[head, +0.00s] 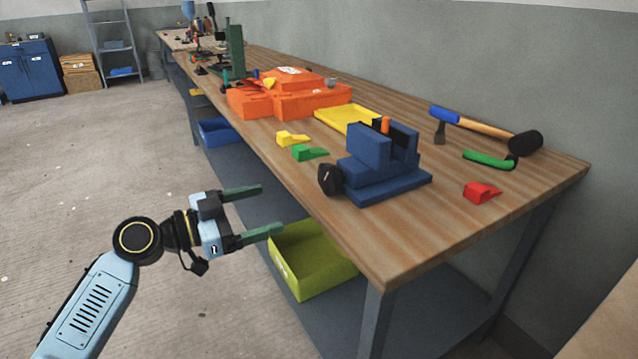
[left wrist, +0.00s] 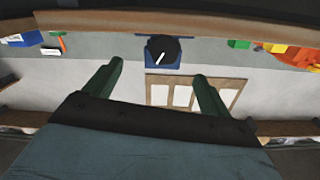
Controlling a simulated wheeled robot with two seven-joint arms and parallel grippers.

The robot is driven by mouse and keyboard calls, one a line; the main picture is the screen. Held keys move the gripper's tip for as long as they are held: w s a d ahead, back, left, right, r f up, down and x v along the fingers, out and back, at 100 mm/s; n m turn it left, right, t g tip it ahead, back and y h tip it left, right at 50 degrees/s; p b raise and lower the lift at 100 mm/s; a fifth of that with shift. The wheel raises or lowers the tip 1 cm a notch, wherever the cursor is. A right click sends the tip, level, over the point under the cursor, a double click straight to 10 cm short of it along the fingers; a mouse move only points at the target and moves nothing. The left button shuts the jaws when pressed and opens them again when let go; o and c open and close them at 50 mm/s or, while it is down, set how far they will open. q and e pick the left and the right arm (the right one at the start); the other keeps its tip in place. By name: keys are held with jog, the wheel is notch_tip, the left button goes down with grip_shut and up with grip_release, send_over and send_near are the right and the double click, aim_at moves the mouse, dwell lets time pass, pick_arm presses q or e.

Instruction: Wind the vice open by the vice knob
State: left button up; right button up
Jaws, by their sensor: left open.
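The blue vice (head: 385,165) stands on the wooden workbench near its front edge. Its black vice knob (head: 330,179) faces the aisle side. In the left wrist view the black knob (left wrist: 164,51) shows a white line, with the blue vice (left wrist: 148,62) around and behind it. An orange piece (head: 385,124) stands up between the vice jaws. My left gripper (head: 262,210) is open and empty, left of the knob and apart from it, off the bench's front edge. Its two green fingers (left wrist: 160,75) point toward the knob. My right gripper is in neither view.
Yellow (head: 291,138), green (head: 309,153) and red (head: 481,192) wedges lie near the vice. A hammer (head: 485,130) and a green-handled tool (head: 490,159) lie at right. Behind are a yellow tray (head: 346,119) and orange moulds (head: 290,95). A lime bin (head: 312,262) sits below the workbench (head: 400,240).

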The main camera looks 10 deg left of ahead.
aim_at(324, 181)
pick_arm(q)
jog(key=x, duration=0.4)
jog(key=r+x, duration=0.1)
jog(key=x, duration=0.7)
jog(key=shift+w+a+r+b, duration=0.15)
jog(key=shift+w+r+b, duration=0.2)
jog(key=shift+w, duration=0.15)
jog(key=shift+w+d, duration=0.25)
jog(key=shift+d, duration=0.15)
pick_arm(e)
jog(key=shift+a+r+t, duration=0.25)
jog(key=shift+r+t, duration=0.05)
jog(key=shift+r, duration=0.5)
pick_arm(q)
jog(key=c, duration=1)
jog(key=shift+n, duration=0.3)
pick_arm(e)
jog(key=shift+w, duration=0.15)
